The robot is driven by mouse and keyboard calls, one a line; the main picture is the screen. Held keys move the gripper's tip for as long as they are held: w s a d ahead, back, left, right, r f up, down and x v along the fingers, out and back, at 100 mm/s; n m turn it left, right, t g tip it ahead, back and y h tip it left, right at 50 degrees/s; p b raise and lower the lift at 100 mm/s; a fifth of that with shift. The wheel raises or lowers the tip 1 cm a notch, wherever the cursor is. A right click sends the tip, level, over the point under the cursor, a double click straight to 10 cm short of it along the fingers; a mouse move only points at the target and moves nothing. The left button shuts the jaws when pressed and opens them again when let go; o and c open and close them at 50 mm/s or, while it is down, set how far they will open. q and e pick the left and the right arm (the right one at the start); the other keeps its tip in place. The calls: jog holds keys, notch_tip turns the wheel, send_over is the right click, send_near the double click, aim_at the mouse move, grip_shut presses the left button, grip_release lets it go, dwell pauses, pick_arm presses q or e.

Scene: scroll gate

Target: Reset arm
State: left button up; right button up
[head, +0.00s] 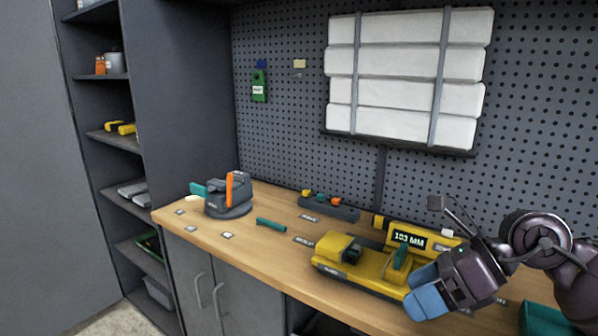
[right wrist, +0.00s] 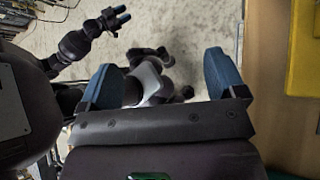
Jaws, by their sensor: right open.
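My right gripper (head: 421,290) is at the lower right of the head view, at the front edge of the workbench (head: 275,262), near the yellow device. In the right wrist view its two blue fingers (right wrist: 162,80) stand wide apart with nothing between them; the floor and parts of my own body show beyond. My left arm is out of the head view. A small hand with blue tips, which looks like my left gripper (right wrist: 117,18), shows at the upper left of the right wrist view, too small to tell its opening.
The yellow device (head: 350,268) with a "103 MM" display (head: 409,239) stands just left of my right gripper. A grey clamp-like tool (head: 229,197), a teal bar (head: 271,224) and a small tray (head: 328,207) lie farther left. Shelves (head: 112,137) stand left.

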jog(key=s+a+r+m+t+y, duration=0.2)
jog(key=a+m+y, duration=0.2)
jog(key=y, duration=0.3)
jog(key=w+d+f+m+t+h, duration=0.1)
jog(key=d+m+t+h, duration=0.2)
jog(key=m+t, duration=0.6)
jog(key=w+d+f+m+t+h, duration=0.1)
jog(key=d+m+t+h, duration=0.25)
jog(key=m+t, duration=0.6)
jog(key=s+d+f+m+g+h, duration=0.2)
jog(key=d+f+m+h, duration=0.3)
jog(key=m, duration=0.3)
jog(key=s+d+f+m+g+h, duration=0.1)
jog(key=d+f+m+g+h, duration=0.2)
jog(key=f+m+h, duration=0.4)
jog(key=s+f+m+g, duration=0.5)
jog(key=s+f+g, duration=0.25)
jog(key=s, duration=0.45)
jog(key=s+f+m+g, duration=0.4)
jog(key=s+f+g, duration=0.3)
jog(key=s+f, duration=0.3)
jog(key=w+a+f+t+y, duration=0.1)
jog(key=w+f+t, duration=0.6)
jog(key=t, duration=0.1)
jog(key=shift+n+t, duration=0.3)
jog(key=shift+n, duration=0.15)
